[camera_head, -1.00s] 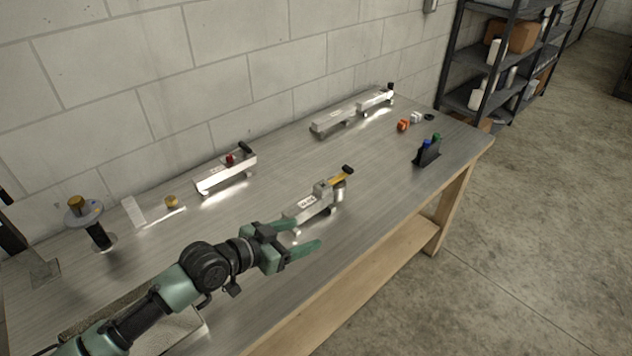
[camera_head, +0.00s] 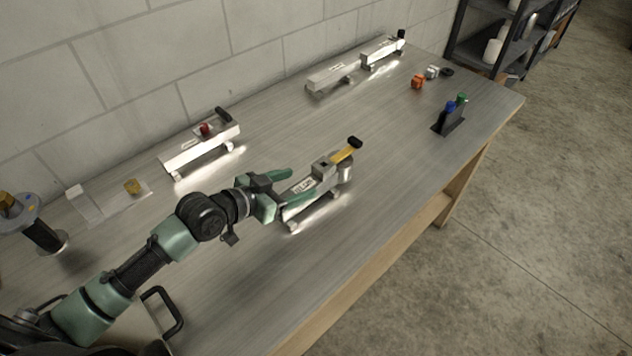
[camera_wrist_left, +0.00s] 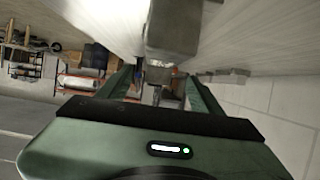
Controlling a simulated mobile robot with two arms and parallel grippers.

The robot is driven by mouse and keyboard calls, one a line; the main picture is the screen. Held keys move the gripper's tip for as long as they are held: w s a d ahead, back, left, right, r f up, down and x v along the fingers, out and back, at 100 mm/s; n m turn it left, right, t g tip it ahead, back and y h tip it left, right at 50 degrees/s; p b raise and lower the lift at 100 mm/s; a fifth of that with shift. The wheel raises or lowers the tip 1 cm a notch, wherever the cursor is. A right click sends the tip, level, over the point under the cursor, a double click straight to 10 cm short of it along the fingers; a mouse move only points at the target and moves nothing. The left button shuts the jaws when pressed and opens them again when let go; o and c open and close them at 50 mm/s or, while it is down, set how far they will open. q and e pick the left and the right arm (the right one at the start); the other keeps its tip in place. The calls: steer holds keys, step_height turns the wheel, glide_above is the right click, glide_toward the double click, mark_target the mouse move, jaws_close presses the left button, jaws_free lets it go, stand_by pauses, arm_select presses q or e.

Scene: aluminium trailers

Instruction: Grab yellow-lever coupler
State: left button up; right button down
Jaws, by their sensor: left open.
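The yellow-lever coupler (camera_head: 323,169) is a silver channel piece lying on the metal bench, with a yellow lever (camera_head: 345,154) that ends in a black grip at its far end. My left gripper (camera_head: 312,173) is open and low over its near part, one finger to its left and the other overlapping its right side. I cannot tell whether they touch. In the left wrist view, the coupler's grey metal body (camera_wrist_left: 172,28) shows at the top, close beyond the open fingers (camera_wrist_left: 158,78). My right gripper is not in view.
A red-lever coupler (camera_head: 203,146) lies to the left, near the wall. More silver couplers (camera_head: 330,76) lie at the back. An orange part (camera_head: 418,82) and a black holder (camera_head: 447,122) with blue and green items stand at the right. The bench front right is clear.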

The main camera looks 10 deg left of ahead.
mark_target(315, 178)
arm_select(q)
steer(key=x, duration=0.3)
steer(key=shift+a+p, duration=0.1)
steer(key=shift+p, duration=0.25)
steer(key=shift+w+d, duration=0.25)
steer(key=x, duration=0.1)
steer(key=p+x, duration=0.1)
steer(key=x, duration=0.1)
steer(key=shift+w+d+f, duration=0.1)
steer(key=shift+d+f, duration=0.05)
steer(key=shift+f, duration=0.25)
steer(key=shift+w+d+f, duration=0.2)
steer(key=shift+w+f, duration=0.05)
steer(key=shift+w, duration=0.15)
steer(key=shift+s, duration=0.1)
steer(key=c, duration=1.4)
steer(key=shift+r, duration=0.2)
jaws_close()
